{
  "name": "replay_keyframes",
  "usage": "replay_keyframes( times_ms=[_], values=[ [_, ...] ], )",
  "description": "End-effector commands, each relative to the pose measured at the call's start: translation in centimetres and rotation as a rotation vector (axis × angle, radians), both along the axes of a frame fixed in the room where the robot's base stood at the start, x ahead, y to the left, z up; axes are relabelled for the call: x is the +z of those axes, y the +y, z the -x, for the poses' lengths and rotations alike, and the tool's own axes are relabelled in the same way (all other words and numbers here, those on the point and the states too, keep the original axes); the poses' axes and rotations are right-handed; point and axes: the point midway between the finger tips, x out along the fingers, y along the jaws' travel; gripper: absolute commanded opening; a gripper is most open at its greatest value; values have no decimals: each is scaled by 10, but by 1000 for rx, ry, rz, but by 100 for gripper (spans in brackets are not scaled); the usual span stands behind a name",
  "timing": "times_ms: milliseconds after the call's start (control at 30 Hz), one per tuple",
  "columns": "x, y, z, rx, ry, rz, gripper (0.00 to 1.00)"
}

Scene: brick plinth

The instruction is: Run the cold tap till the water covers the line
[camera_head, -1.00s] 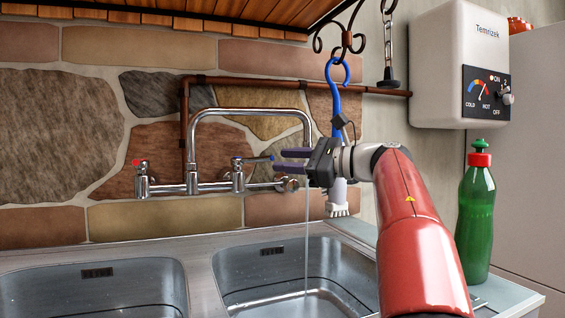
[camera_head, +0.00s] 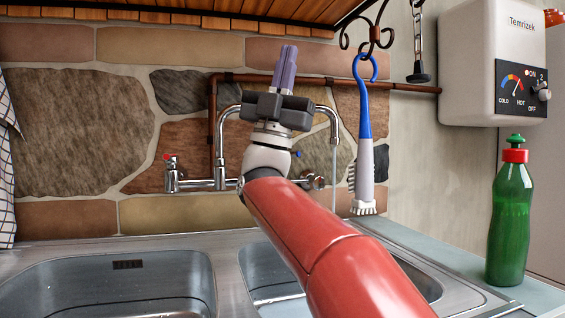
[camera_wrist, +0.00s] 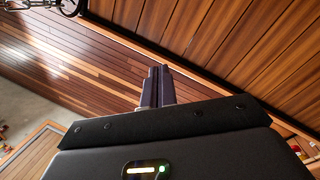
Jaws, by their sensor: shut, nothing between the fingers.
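My gripper (camera_head: 289,56) is shut and empty, its purple fingers pointing up in front of the stone wall. It also shows in the wrist view (camera_wrist: 157,88), fingers together. The chrome mixer spout (camera_head: 318,109) is partly hidden behind my gripper. A thin stream of water (camera_head: 334,165) falls from its end toward the right basin (camera_head: 262,262). The cold tap is mostly hidden behind my arm; its blue marker (camera_head: 298,154) shows just right of my wrist. The red-marked hot tap (camera_head: 170,170) is on the left.
A blue-and-white brush (camera_head: 365,150) hangs from a hook right of the spout. A green bottle (camera_head: 511,215) stands on the right counter below the white heater (camera_head: 492,65). The left basin (camera_head: 105,285) is unobstructed. A checked cloth (camera_head: 7,155) hangs at far left.

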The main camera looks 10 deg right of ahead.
Motion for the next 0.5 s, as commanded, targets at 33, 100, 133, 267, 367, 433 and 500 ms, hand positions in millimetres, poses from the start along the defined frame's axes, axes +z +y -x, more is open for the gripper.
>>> replay_keyframes(
  times_ms=[33, 100, 133, 267, 367, 433, 500],
  values=[
    [-10, 1, -2, 154, 18, -122, 0],
    [-30, 1, -10, 359, 41, -301, 0],
    [-40, 2, -14, 443, 50, -379, 0],
    [-92, 20, -29, 762, 80, -720, 0],
    [-132, 41, -34, 934, 93, -950, 0],
    [-156, 55, -35, 1012, 98, -1080, 0],
    [-173, 67, -34, 1062, 101, -1176, 0]
  ],
)
